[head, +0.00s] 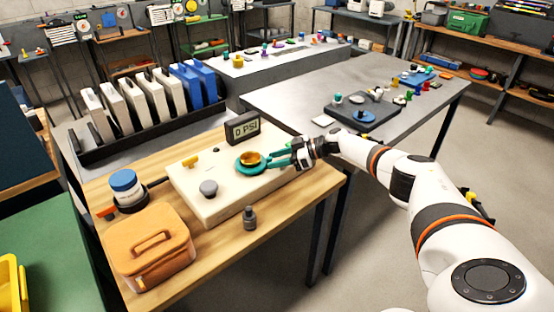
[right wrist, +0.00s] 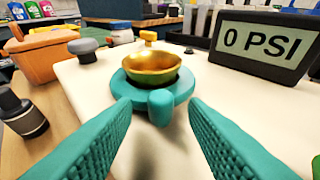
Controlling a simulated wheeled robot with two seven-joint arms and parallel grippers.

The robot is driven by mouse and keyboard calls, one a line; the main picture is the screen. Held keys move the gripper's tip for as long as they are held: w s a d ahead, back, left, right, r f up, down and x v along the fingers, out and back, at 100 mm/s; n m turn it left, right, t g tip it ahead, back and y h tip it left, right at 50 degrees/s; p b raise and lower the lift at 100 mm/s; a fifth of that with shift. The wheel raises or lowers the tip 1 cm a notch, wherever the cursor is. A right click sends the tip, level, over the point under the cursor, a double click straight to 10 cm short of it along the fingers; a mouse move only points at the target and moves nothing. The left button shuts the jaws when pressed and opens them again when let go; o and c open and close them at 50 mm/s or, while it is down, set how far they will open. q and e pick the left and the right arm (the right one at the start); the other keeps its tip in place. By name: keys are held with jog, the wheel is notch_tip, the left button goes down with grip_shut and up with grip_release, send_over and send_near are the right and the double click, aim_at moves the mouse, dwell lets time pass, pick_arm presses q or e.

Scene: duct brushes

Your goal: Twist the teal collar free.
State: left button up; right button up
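The teal collar (head: 240,168) is a round ring on the cream board, around the base of a gold bowl-shaped piece (head: 250,158). In the right wrist view the collar (right wrist: 130,90) has a rounded lug (right wrist: 160,106) facing me, and the gold cup (right wrist: 152,70) sits on top. My right gripper (head: 268,160) has teal fingers and reaches in from the right. In the right wrist view its fingers (right wrist: 160,112) are apart, one on each side of the lug, with visible gaps. My left gripper is not in view.
A gauge (head: 243,127) reading 0 PSI stands behind the collar. The cream board (head: 210,163) also holds a grey knob (head: 208,188) and a yellow handle (head: 190,162). A dark bottle (head: 249,218) and an orange case (head: 150,250) stand on the wooden table in front.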

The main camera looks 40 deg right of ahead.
jog(key=v, duration=1.2)
jog(key=shift+a, duration=0.1)
